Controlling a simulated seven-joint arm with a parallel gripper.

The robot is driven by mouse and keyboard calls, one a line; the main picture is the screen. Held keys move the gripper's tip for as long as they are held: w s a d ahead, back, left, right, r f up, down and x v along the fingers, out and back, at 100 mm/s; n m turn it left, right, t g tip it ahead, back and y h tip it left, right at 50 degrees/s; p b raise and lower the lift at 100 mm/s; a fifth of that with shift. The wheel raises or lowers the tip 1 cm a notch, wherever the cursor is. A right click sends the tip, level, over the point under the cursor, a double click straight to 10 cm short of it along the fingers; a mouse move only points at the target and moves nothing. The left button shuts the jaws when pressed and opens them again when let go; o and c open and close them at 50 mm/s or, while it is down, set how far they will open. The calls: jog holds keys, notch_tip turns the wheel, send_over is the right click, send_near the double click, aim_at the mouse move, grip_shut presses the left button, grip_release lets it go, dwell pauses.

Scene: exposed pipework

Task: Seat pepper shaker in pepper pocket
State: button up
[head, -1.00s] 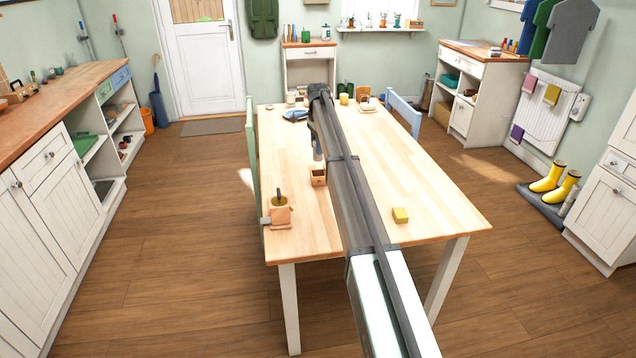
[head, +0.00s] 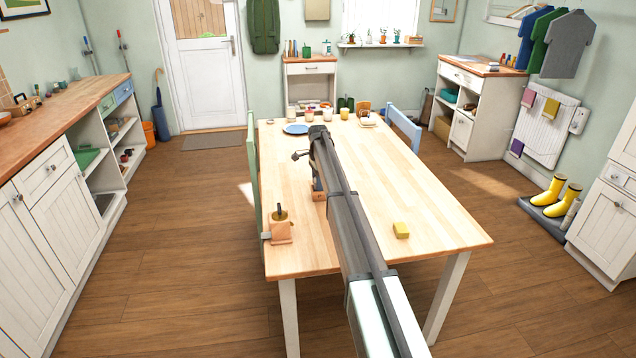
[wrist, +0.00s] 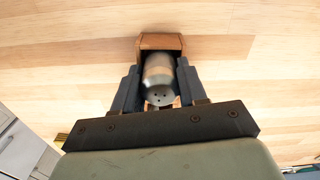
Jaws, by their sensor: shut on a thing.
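My gripper (wrist: 160,85) is shut on the pepper shaker (wrist: 160,72), a pale metallic shaker with holes in its top, which faces the wrist camera. The fingers stand on either side of it. The small brown wooden holder with the pocket (wrist: 160,41) lies just beyond the shaker, and the shaker's far end overlaps it in the picture. I cannot tell whether that end is inside the pocket or above it. In the head view the holder (head: 319,196) shows low beside my arm on the table; my arm hides most of it, and the shaker is hidden.
The wooden table (head: 400,190) is mostly clear around the holder. A blue plate (head: 296,129) and several jars are at the far end.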

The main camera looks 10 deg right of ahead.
jog(key=shift+f, duration=0.55)
jog(key=shift+s+f, duration=0.15)
jog(key=shift+f, duration=0.1)
jog(key=o, duration=1.1)
jog(key=shift+s, duration=0.1)
notch_tip(320, 180, up, 13)
jog(key=shift+w+r, duration=0.2)
jog(key=shift+w, duration=0.05)
